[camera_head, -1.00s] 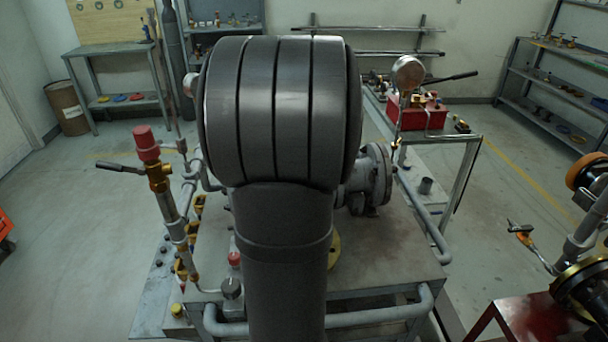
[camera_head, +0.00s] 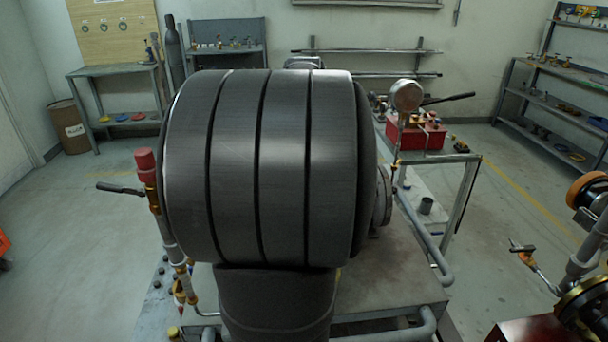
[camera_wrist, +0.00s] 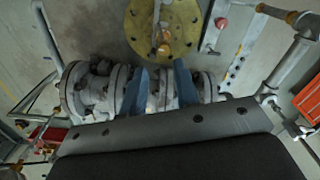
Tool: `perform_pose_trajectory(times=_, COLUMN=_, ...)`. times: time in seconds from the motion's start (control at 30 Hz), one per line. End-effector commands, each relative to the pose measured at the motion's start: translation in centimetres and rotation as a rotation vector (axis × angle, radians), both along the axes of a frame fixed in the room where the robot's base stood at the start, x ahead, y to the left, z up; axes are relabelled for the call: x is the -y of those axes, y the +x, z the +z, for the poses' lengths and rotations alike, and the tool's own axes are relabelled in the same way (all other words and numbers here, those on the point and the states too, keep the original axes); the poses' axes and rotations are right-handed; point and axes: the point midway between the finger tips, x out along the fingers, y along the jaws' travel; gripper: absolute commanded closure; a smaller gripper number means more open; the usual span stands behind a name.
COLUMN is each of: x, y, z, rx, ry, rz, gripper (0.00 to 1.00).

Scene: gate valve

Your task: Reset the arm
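My gripper (camera_wrist: 160,84) shows in the wrist view as two blue fingers spread apart with a gap between them; it is open. The grey flanged valve body (camera_wrist: 95,95) lies beyond and below the fingers, and no grip on it shows. A round brass plate (camera_wrist: 180,25) with a stem-like fitting lies farther up in that view. In the head view my dark arm link fills the middle and hides my gripper and most of the valve. Only an edge of a grey flange (camera_head: 383,195) shows right of the link.
A bench (camera_head: 400,285) with pipe rails lies under the arm. A red-capped valve (camera_head: 147,165) with a lever stands close on the left. A gauge (camera_head: 407,95) and red box (camera_head: 415,135) stand at the back right. Another pipe assembly (camera_head: 590,240) is at right.

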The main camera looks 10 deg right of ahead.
Motion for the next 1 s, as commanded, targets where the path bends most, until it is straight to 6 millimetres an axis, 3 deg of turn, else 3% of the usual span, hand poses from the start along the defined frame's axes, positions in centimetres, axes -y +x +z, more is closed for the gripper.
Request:
perform_pose_trajectory(times=0.2, x=0.0, y=0.0, z=-0.2, rx=0.0, ry=0.0, rz=0.0, gripper=0.72)
perform_pose_trajectory(times=0.37, x=0.0, y=0.0, z=-1.6, rx=-0.002, ry=0.0, rz=0.0, gripper=0.72)
perform_pose_trajectory(times=1.0, x=0.0, y=0.0, z=-14.0, rx=-0.004, ry=0.001, rz=0.0, gripper=0.72)
